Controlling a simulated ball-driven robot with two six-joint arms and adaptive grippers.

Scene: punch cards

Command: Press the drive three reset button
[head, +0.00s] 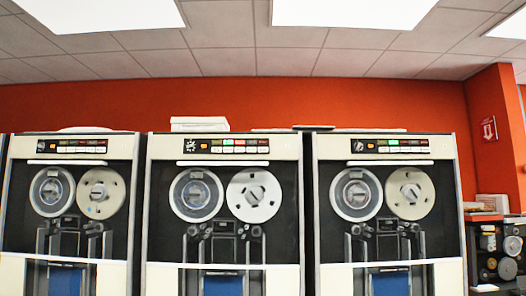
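Three tape drives stand side by side: a left drive (15,148), a middle drive (155,160) and a right drive (310,160). Each has a control strip with small coloured lit buttons: the left strip (82,146), the middle strip (234,146) and the right strip (396,146). Small white marks sit at the left end of each strip, too small to read. I cannot tell which drive is three or which button is reset. Neither of my grippers is in view.
Each drive carries two tape reels, such as the white reel (253,196) on the middle drive. A white box (199,124) lies on top of the middle drive. Shelves with reels (487,243) stand at the far right. A red sign (488,129) hangs on the orange wall (330,97).

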